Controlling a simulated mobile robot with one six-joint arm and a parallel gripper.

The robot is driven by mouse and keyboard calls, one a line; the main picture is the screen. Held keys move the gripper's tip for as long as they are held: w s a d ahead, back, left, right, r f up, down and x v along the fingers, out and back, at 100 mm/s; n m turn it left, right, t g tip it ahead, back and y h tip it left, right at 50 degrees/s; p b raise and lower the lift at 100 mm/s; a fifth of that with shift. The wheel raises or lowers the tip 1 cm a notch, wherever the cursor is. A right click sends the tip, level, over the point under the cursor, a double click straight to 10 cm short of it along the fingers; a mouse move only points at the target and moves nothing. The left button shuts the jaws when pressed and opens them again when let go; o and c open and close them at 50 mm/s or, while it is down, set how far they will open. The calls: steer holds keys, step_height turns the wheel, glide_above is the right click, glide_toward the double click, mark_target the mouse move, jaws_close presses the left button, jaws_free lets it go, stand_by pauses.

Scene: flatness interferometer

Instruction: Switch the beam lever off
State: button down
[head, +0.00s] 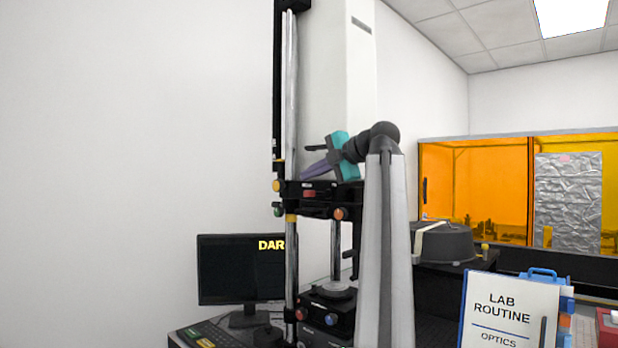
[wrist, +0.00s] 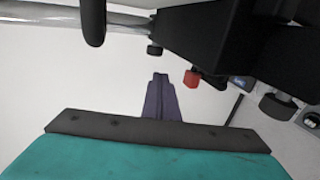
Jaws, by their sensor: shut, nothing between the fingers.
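The interferometer's tall stand has a silver rod (head: 291,120) and a black carriage (head: 318,192) with coloured knobs. A short dark bar (head: 314,148) juts out beside the rod, just above my gripper; it may be the beam lever, but I cannot be sure. In the wrist view a rounded black bar (wrist: 93,22) crosses near the silver rod, upper left of the fingers. My gripper (head: 304,172) has a teal body and purple fingers, shut and empty, close above the carriage. In the wrist view the fingers (wrist: 160,78) meet, with a red knob (wrist: 191,78) to their right.
A dark monitor (head: 235,270) shows yellow letters "DAR", cut off by the stand. A black stage with knobs (head: 332,320) stands below the carriage. A clipboard (head: 508,312), a dark round case (head: 442,243) and orange screens (head: 474,185) are at right. Left of the stand is open.

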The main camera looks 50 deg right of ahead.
steer(key=shift+s+d+f+b, duration=0.15)
steer(key=shift+s+b, duration=0.05)
steer(key=shift+s, duration=0.5)
steer(key=shift+s+d+f+b, duration=0.1)
steer(key=shift+s+b, duration=0.05)
steer(key=shift+s, duration=0.5)
step_height(320, 180, up, 14)
steer(key=p, duration=0.9)
